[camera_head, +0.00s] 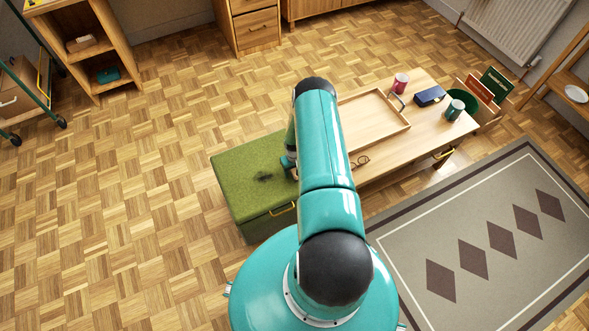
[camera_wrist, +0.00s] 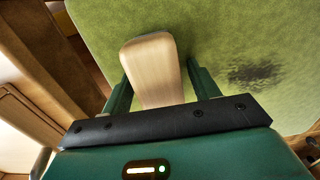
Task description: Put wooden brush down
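The wooden brush (camera_wrist: 152,62) shows in the wrist view as a pale wooden piece between the two green fingers of my gripper (camera_wrist: 158,78). In the head view my arm hides the brush and most of my gripper at the right edge of the green ottoman (camera_head: 235,168).
A dark patch (camera_head: 263,177) marks the ottoman's top.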

